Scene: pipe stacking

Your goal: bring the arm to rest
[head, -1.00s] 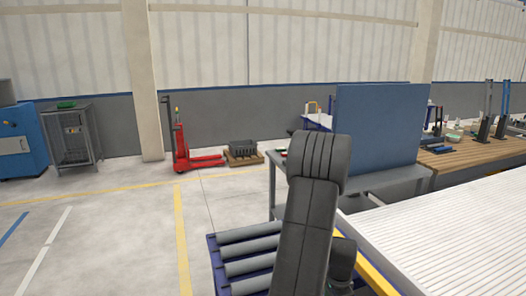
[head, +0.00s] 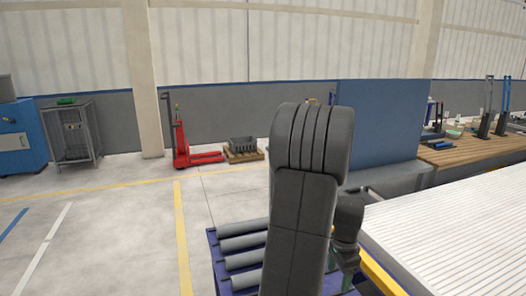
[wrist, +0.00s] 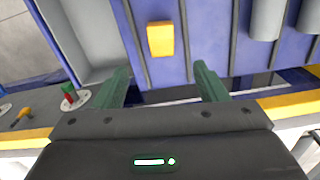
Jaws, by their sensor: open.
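My arm (head: 300,215) stands raised in the head view, in front of the blue rack. My gripper (wrist: 162,82) shows in the wrist view with its two green fingers spread apart and nothing between them. It points toward a blue surface with a yellow block (wrist: 160,38), and I cannot tell the distance. Grey pipes (head: 245,243) lie side by side on the blue rack (head: 213,238), left of my arm. Pipe ends (wrist: 268,18) also show at the upper right of the wrist view. My arm hides part of the rack.
A white ribbed surface (head: 455,225) with a yellow edge lies to the right. A blue panel (head: 380,120) and a wooden workbench (head: 450,152) stand behind. A red pallet jack (head: 185,145) is farther back. The floor at left is clear.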

